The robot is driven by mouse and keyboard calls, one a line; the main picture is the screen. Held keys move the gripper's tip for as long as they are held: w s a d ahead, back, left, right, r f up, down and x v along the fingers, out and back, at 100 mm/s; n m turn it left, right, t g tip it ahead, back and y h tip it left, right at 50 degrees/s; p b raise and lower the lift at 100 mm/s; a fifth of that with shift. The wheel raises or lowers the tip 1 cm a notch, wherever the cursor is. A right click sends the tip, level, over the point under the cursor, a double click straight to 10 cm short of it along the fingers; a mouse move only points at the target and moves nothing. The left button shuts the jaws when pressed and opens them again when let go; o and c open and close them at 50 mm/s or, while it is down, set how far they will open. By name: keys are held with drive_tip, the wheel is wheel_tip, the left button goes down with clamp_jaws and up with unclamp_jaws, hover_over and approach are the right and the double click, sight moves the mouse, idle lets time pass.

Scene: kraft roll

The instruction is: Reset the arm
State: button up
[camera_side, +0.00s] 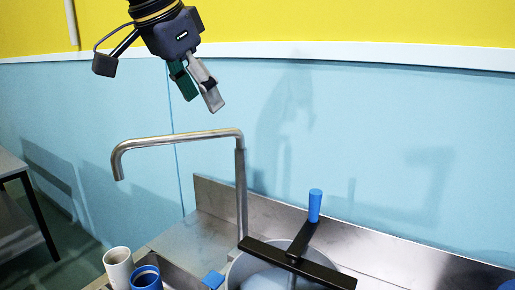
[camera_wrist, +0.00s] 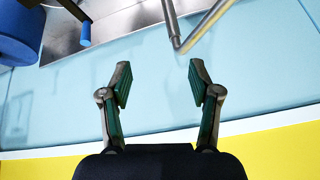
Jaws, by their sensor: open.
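My gripper (camera_side: 205,98) hangs high in the side view, in front of the blue wall and above the bent metal pipe. It holds nothing. In the wrist view my gripper (camera_wrist: 160,84) shows its two green-padded fingers spread apart, with only blue wall between them. No object touches the fingers.
A metal faucet pipe (camera_side: 185,138) rises below my gripper. A steel counter (camera_side: 200,240) holds a round vessel with a black crossbar (camera_side: 295,264) and blue-knobbed handle (camera_side: 315,205). White (camera_side: 118,265) and blue (camera_side: 146,278) cups stand at lower left. The air around my gripper is clear.

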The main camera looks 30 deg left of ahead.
drive_tip(key=s+a+f+n, duration=0.2)
drive_tip(key=s+a+f, duration=0.2)
drive_tip(key=s+a, duration=0.35)
drive_tip(key=s+a+f, duration=0.2)
drive_tip(key=s+f, duration=0.3)
drive_tip(key=f, duration=0.4)
drive_tip(key=s+a+f+n, duration=0.1)
drive_tip(key=s+a+f, duration=0.2)
drive_tip(key=s+f, duration=0.2)
wheel_tip(320, 180, down, 4)
drive_tip(key=shift+a+r, duration=0.15)
drive_tip(key=shift+w, duration=0.1)
